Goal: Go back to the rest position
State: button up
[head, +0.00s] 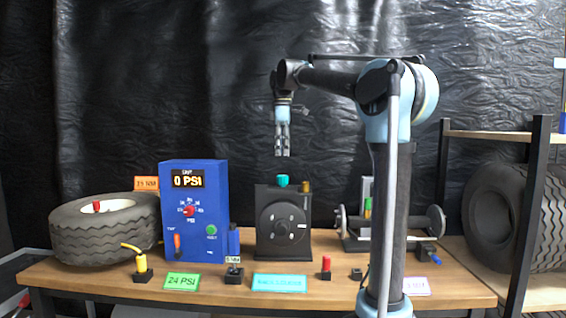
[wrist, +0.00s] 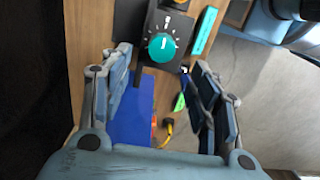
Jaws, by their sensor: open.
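My gripper (head: 282,150) points straight down in the head view, in the air above a black box (head: 264,193) with a teal knob (head: 282,180) on top. In the wrist view my gripper (wrist: 165,90) has its fingers spread wide with nothing between them. The teal knob (wrist: 162,47) shows beyond the fingertips, apart from them. My arm (head: 385,110) stands bent, its forearm reaching left over the table.
The wooden table (head: 330,290) holds a blue gauge box (head: 193,212) reading 0 PSI, a tire (head: 105,228), a yellow-topped item (head: 141,265), a red plug (head: 326,267) and a roller stand (head: 385,228). A shelf with a tire (head: 510,215) stands right. The air around my gripper is clear.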

jog(key=shift+r, duration=0.45)
jog(key=s+d+f+m, duration=0.5)
jog(key=s+d+f, duration=0.3)
jog(key=d, duration=0.1)
jog(key=s+d+f+m, duration=0.4)
jog(key=s+f, duration=0.4)
jog(key=f, duration=0.3)
jog(key=s+d+f+m+t, duration=0.1)
jog(key=s+d+f+m, duration=0.3)
jog(key=s+f, duration=0.4)
jog(key=s+d+f+m+t, duration=0.1)
jog(key=s+d+f+m, duration=0.3)
jog(key=s+f, duration=0.4)
notch_tip(320, 180, down, 7)
jog(key=shift+d+f+m, duration=0.15)
jog(key=shift+d+m, duration=0.1)
jog(key=shift+m, duration=0.05)
